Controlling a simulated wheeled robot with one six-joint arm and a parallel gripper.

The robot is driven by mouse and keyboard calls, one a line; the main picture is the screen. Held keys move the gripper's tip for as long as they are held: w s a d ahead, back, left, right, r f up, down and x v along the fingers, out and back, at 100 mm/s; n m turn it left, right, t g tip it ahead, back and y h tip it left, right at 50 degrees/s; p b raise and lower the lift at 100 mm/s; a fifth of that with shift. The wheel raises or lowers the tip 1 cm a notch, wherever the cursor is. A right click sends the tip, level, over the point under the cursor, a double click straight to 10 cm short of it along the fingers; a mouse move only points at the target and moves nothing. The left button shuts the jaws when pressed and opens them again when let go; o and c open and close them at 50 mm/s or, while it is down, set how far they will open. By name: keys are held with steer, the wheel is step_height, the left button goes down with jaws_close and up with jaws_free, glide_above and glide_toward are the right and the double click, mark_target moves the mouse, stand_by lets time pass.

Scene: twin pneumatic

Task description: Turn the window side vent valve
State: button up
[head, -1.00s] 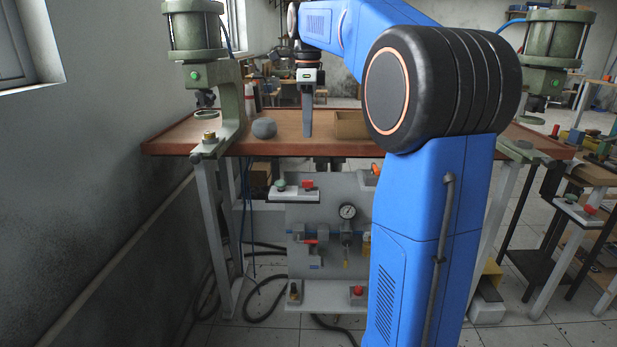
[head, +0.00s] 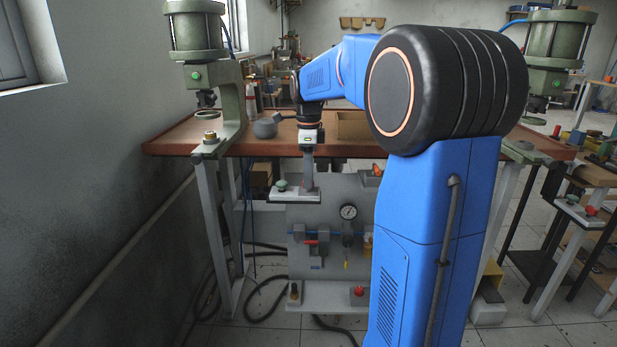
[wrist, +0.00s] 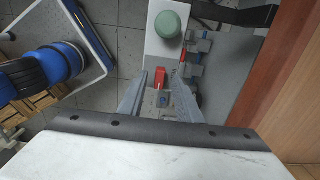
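The window side vent valve, by its place on the left bracket, has a red handle (wrist: 160,77) at the plate's end beside a round green knob (wrist: 167,25). The knob also shows in the head view (head: 282,185); there my gripper (head: 309,187) hides the red handle. My gripper points down at the bracket plate (head: 293,197). In the wrist view my gripper (wrist: 165,86) is open, with a finger on each side of the red handle. I cannot tell whether either finger touches it.
The brown bench top (head: 270,149) is close behind my gripper. Below are a gauge (head: 348,212), a red lever (head: 311,242) and a lower shelf with a red button (head: 359,291). Another orange-red handle (head: 377,169) sits right, beside my arm. A green press (head: 229,100) stands left.

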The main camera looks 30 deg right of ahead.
steer(key=shift+f, duration=0.25)
jaws_close()
